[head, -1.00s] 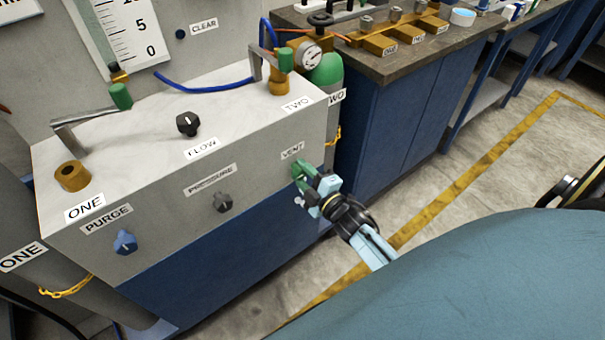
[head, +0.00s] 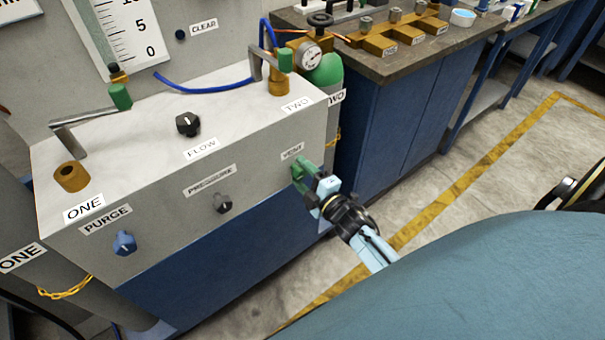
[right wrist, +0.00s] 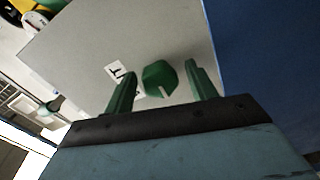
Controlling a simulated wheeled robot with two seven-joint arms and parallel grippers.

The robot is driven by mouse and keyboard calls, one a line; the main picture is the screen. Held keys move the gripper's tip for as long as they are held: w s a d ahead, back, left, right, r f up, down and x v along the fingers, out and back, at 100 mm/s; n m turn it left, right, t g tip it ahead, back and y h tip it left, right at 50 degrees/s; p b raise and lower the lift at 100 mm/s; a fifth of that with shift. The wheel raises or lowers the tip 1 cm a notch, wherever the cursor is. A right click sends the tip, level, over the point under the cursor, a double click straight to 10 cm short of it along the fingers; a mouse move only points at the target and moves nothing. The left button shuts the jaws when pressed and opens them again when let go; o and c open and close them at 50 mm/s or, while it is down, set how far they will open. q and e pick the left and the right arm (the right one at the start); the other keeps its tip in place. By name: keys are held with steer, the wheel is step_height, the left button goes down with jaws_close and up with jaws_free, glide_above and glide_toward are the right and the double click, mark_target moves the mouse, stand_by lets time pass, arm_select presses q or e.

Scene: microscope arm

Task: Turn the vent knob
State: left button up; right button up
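The green vent knob (right wrist: 161,79), with a pale pointer line, is on the front of the grey panel box, below the VENT label (head: 292,151). In the head view my gripper hides most of the knob. My right gripper (right wrist: 161,87) is open, with one green finger on each side of the knob. In the right wrist view a gap shows between the knob and each finger. The right gripper also shows in the head view (head: 303,172), reaching the box's right end from the lower right. My left gripper is not in view.
On the same box front are the black pressure knob (head: 223,203) and the blue purge knob (head: 124,242). The flow knob (head: 188,124) and brass fittings with levers stand on top. A green cylinder (head: 328,70) stands behind the box's right end.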

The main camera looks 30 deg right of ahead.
steer(key=shift+s, duration=0.15)
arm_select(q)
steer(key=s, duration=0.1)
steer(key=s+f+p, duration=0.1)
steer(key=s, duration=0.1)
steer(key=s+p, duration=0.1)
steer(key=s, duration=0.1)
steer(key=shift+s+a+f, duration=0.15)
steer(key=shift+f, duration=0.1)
arm_select(e)
steer(key=s+d, duration=0.1)
steer(key=s, duration=1.2)
